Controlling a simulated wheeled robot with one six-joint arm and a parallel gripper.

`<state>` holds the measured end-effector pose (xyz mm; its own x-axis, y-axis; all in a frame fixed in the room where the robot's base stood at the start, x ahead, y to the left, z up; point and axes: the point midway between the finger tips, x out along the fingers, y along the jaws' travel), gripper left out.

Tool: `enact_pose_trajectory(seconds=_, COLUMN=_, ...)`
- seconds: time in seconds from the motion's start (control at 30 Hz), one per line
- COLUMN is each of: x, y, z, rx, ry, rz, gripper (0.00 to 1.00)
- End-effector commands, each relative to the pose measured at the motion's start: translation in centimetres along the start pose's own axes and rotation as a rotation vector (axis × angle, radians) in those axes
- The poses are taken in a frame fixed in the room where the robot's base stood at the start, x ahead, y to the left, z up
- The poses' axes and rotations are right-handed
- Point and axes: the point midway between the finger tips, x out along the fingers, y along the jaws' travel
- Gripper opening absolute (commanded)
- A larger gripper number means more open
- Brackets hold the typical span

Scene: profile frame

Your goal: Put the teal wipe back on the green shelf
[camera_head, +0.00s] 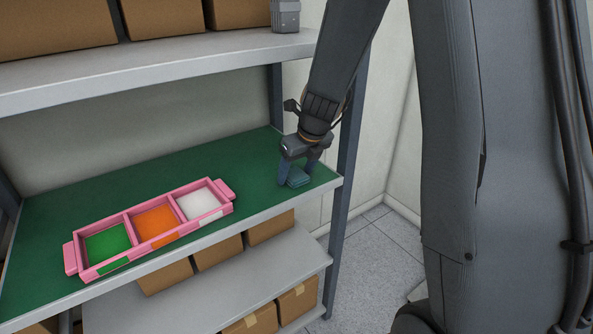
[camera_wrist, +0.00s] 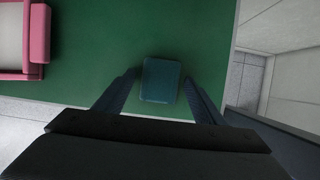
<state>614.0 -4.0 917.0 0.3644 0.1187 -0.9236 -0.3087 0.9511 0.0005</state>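The teal wipe (camera_head: 299,181) is a small folded block on the right end of the green shelf (camera_head: 170,165), near the front edge. It also shows in the wrist view (camera_wrist: 160,80), lying flat on the green surface. My gripper (camera_head: 297,176) is low over the shelf, pointing down, with one finger on each side of the wipe. In the wrist view its fingers are spread, with a narrow green gap between each finger and the wipe. The gripper is open and does not hold the wipe.
A pink tray (camera_head: 73,258) with green, orange and white compartments sits left on the green shelf. A shelf post (camera_head: 350,140) stands just right of my gripper. A grey shelf (camera_head: 150,70) with boxes is above; more boxes are below. Green surface behind the tray is free.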

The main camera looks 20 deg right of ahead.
Motion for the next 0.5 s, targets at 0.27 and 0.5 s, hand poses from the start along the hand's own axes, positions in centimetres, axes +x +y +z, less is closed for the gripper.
enact_pose_trajectory(seconds=0.27, x=-0.1, y=0.0, z=0.0, rx=0.0, ry=0.0, rz=0.0, gripper=0.65)
enact_pose_trajectory(seconds=0.5, x=-2.6, y=0.0, z=0.3, rx=-0.001, ry=-0.004, rz=-0.002, gripper=0.65)
